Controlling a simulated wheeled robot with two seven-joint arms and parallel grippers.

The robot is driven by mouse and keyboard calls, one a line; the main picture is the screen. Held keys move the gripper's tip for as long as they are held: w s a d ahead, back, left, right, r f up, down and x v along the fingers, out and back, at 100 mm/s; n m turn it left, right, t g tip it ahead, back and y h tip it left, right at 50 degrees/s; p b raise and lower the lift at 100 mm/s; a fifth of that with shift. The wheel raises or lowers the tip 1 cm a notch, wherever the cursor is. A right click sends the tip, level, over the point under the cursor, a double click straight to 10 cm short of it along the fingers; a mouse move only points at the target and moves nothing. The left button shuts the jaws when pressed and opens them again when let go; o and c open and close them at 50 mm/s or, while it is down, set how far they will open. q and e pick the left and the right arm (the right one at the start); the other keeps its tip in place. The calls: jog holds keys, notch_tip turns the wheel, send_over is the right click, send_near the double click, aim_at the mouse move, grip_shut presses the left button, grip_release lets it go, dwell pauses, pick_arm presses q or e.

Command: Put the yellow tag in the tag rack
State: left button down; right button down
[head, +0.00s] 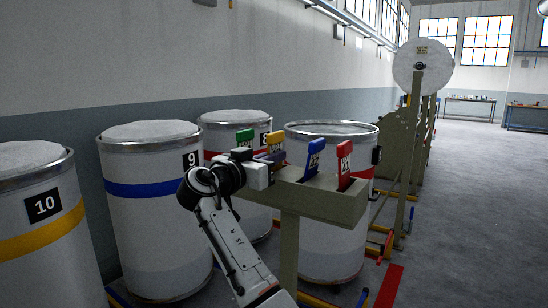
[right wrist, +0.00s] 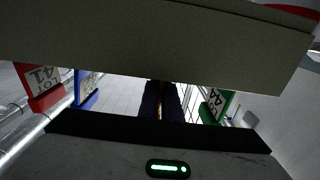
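The tag rack (head: 318,198) is an olive beam on a post, right of centre in the head view; its side fills the top of the right wrist view (right wrist: 150,48). The yellow tag (head: 274,139) stands upright between the green tag (head: 245,137) and the blue tag (head: 314,156). My right gripper (head: 272,158) is at the rack's left part, shut on the yellow tag's lower part. In the right wrist view a thin orange-brown strip shows between the dark fingers (right wrist: 160,101). Whether the tag's foot is in its slot is hidden. My left gripper is not in view.
A red tag (head: 344,163) stands at the rack's right end. Several white drums stand close behind and left, including drum 9 (head: 155,225) and drum 10 (head: 40,235). A machine with a white disc (head: 423,68) stands beyond. The floor at right is clear.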

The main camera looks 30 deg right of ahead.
jog(key=shift+f, duration=0.25)
jog(key=c, duration=2)
grip_release()
jog(key=shift+r, duration=0.1)
